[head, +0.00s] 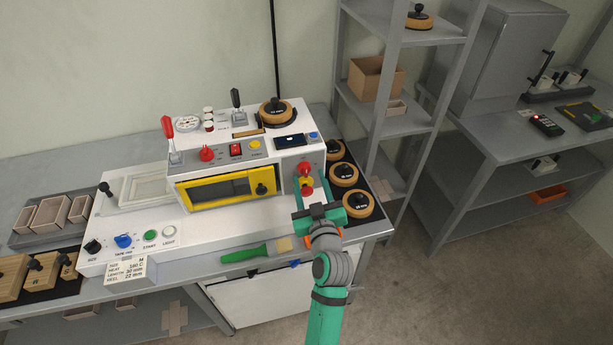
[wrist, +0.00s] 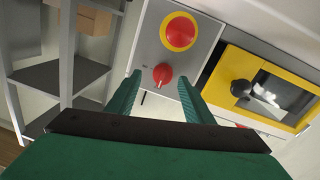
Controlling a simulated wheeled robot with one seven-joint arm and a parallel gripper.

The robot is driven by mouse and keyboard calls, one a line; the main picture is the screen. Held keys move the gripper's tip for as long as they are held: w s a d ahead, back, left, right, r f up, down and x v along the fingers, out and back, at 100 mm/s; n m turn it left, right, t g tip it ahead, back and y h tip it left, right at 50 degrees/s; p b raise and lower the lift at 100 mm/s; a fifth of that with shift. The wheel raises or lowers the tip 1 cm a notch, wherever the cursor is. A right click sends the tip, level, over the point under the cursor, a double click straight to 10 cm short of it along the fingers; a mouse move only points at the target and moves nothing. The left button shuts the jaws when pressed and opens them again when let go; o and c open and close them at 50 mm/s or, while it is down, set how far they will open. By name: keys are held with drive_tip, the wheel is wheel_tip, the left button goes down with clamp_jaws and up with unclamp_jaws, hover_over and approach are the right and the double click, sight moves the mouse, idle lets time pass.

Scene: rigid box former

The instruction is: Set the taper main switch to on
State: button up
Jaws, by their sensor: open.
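A red rotary knob (head: 305,168) sits on the grey side panel at the right end of the white machine (head: 240,140); it looks like the main switch, but its label is too small to read. In the wrist view this knob (wrist: 162,75) appears between my fingertips, with a pale pointer mark toward the top of the picture. A red button on a yellow ring (wrist: 180,31) is on the same panel. My gripper (head: 311,190) is open in front of the panel. In the wrist view its fingers (wrist: 158,82) flank the knob without visible contact.
A yellow-framed window (head: 225,188) with a black knob is left of the panel. Round wooden-rimmed pieces (head: 343,175) stand to its right. A green-handled brush (head: 245,254) lies at the bench front. A metal shelf (head: 395,95) rises at the right.

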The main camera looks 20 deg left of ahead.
sight(305, 170)
drive_tip(key=shift+a+x, duration=0.25)
drive_tip(key=shift+x, duration=1)
drive_tip(key=shift+s, duration=0.15)
